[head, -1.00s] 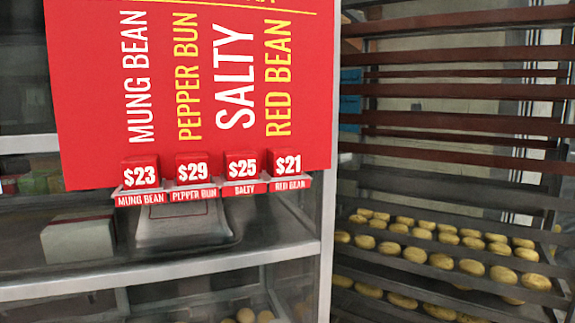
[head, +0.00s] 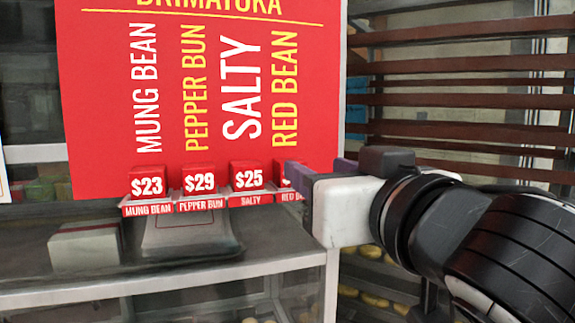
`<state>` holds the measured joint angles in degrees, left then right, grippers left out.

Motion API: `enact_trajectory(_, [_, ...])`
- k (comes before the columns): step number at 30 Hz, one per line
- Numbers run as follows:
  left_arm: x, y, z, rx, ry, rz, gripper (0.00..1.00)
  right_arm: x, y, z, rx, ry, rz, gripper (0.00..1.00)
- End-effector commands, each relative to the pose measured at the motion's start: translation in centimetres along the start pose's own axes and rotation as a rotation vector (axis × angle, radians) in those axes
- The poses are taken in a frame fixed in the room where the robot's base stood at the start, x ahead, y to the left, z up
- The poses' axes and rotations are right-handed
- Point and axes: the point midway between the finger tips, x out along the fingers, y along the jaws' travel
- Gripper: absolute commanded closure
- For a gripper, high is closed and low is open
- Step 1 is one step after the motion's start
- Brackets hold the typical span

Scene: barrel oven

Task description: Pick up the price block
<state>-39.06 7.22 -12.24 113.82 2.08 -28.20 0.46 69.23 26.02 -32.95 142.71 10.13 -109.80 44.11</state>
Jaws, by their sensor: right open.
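Several red price blocks stand in a row in small labelled holders at the foot of a red menu board (head: 100,120). From left they are the $23 block (head: 147,174), the $29 block (head: 198,171), the $25 block (head: 246,168) and, above the Red Bean label, the block that read $21 earlier (head: 279,170). My right gripper (head: 312,173) comes in from the right, open, with purple fingertips. Its near finger covers most of the Red Bean block; I cannot tell whether it touches it. My left gripper is not in view.
A shelf (head: 150,283) runs below the board, with a pale box (head: 84,246) and a grey object (head: 187,236) on it. A rack with reddish slats (head: 450,65) stands on the right behind my arm, with buns low down.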

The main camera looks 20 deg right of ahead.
Motion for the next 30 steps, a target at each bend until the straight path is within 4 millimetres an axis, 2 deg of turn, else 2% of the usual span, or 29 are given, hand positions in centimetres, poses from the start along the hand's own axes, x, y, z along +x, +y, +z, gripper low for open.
enact_trajectory(1, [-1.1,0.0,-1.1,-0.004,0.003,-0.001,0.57,0.5,0.1,-0.7,-0.003,-0.007,0.002,0.55])
enact_trajectory(3, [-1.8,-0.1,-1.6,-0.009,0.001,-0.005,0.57,1.0,0.1,-0.7,-0.003,-0.008,0.002,0.55])
enact_trajectory(7, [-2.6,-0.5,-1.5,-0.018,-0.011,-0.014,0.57,1.7,0.0,-0.5,-0.006,-0.007,-0.003,0.55])
enact_trajectory(11, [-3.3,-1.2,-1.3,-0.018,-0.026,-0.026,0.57,3.5,0.0,-0.3,-0.005,-0.006,-0.001,0.55])
enact_trajectory(17, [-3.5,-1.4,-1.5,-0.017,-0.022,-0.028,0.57,4.6,-0.1,0.1,-0.005,-0.003,-0.004,0.55])
enact_trajectory(24, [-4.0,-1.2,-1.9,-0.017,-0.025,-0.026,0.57,8.1,-0.4,0.4,-0.006,-0.003,-0.002,0.55])
enact_trajectory(30, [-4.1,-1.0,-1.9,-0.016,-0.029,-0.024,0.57,9.5,-0.5,0.5,-0.004,-0.001,-0.005,0.55])
